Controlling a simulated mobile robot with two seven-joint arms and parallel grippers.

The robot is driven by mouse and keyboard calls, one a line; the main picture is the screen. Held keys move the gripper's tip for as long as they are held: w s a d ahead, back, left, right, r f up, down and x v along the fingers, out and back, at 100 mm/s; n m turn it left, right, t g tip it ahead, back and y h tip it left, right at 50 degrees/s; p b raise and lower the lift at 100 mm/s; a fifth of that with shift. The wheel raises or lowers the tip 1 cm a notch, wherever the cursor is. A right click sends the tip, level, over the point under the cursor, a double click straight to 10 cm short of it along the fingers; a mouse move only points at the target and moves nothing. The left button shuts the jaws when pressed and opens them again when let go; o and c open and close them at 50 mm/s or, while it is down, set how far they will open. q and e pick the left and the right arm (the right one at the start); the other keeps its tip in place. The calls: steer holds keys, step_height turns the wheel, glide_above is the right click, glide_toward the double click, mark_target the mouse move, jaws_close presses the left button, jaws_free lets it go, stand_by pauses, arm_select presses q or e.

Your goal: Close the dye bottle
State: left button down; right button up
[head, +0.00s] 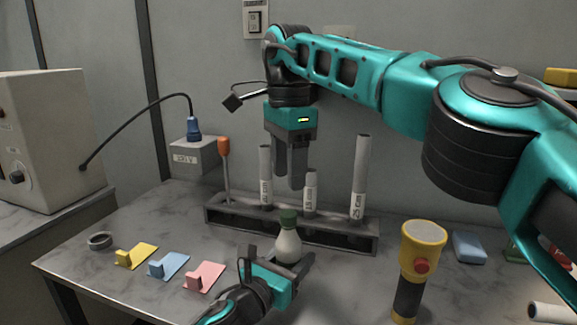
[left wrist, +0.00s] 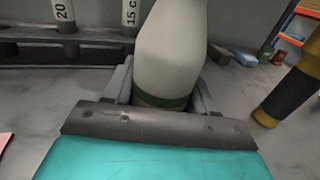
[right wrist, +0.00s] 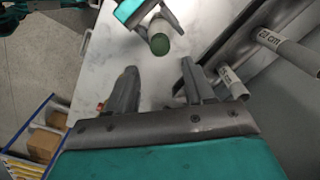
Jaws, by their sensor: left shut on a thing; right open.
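The white dye bottle (head: 288,248) stands upright at the front of the tube rack with a green cap (head: 288,217) on top. In the left wrist view the pale bottle body (left wrist: 170,50) stands between the fingers with a green band low on it, its top out of frame. My left gripper (head: 278,260) is shut on the bottle, low on its body. My right gripper (head: 290,182) points down, open and empty, above the cap and apart from it. In the right wrist view the green cap (right wrist: 159,44) shows beyond the open fingers. Whether the cap is fully seated I cannot tell.
The tube rack (head: 225,216) with several labelled tubes and an orange-handled tool stands close behind the bottle. A yellow and black flashlight (head: 418,265) stands at the right. Yellow, blue (head: 168,265) and pink pieces and a dark ring (head: 99,240) lie at the left.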

mark_target(289, 213)
steer(key=shift+f, duration=0.15)
steer(key=shift+f, duration=3.9)
